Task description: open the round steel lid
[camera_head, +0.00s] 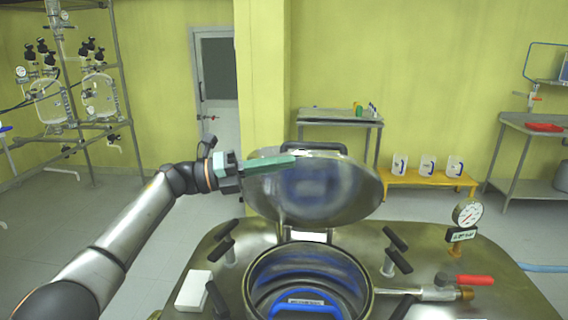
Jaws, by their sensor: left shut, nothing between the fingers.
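The round steel lid (335,192) stands raised and tilted back on its hinge, behind the round opening (262,283) of the steel reactor top. Its shiny inner face is towards me. A dark handle shows at its upper edge. My left gripper (292,160) reaches in from the left, with its green fingers shut and empty, in front of the upper left part of the lid. I cannot tell whether the fingers touch the lid. A blue handled object (305,306) shows inside the opening. My right gripper is not in view.
Black-handled clamps (395,239) stand around the opening. A pressure gauge (467,214) and a red-handled valve (474,280) are on the right. A white block (193,290) lies on the left. A yellow bench (428,180) with white jugs stands behind.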

